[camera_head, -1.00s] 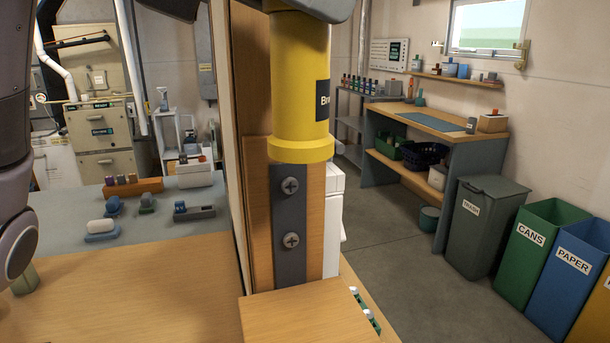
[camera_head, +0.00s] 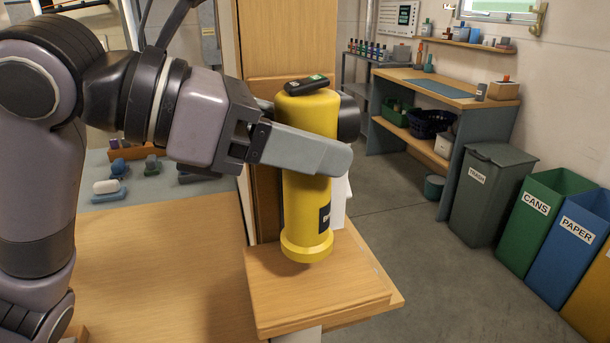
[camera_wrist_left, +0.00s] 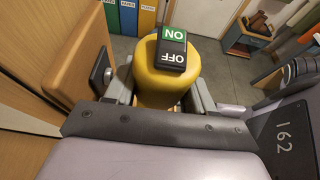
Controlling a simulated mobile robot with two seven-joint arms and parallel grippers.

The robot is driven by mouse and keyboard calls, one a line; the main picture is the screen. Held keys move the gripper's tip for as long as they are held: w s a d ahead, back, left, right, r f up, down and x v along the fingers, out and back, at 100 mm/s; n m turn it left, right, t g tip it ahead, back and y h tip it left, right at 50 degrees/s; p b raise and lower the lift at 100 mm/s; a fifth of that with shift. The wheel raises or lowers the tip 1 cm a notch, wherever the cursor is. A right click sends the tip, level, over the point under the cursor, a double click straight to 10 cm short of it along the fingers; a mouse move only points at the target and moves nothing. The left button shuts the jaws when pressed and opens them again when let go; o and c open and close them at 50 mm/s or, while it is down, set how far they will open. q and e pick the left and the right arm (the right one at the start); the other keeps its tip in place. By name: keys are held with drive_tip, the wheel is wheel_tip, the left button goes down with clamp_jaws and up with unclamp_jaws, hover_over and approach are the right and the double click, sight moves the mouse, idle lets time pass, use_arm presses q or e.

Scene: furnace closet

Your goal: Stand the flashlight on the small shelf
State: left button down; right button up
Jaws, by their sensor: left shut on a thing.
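The flashlight (camera_head: 306,208) is a yellow cylinder with a wider collar at its lower end and a black switch on top. It is upright over the small wooden shelf (camera_head: 345,297). Its lower end is at or just above the shelf top; I cannot tell whether they touch. My left gripper (camera_head: 322,145) is shut around the flashlight's upper body from the left, with one finger across its near side. In the left wrist view, the flashlight (camera_wrist_left: 160,84) sits between the fingers (camera_wrist_left: 163,98), its ON/OFF switch (camera_wrist_left: 172,48) showing. My right gripper is not in view.
A wooden post (camera_head: 289,45) rises right behind the flashlight. A wooden tabletop (camera_head: 165,260) lies to the left, with small items on a grey mat (camera_head: 150,192). Trash (camera_head: 480,195), cans (camera_head: 538,215) and paper (camera_head: 580,240) bins stand right, beside a workbench (camera_head: 440,90). Grey floor between is clear.

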sight(283, 175)
use_arm(q)
drive_tip(key=shift+f, duration=1.8)
drive_tip(key=shift+f+b, duration=0.15)
drive_tip(key=shift+b, duration=0.15)
drive_tip(key=shift+c, duration=2)
unclamp_jaws()
drive_tip(key=shift+r, duration=0.2)
drive_tip(key=v, duration=1.2)
drive_tip(key=shift+b, duration=0.4)
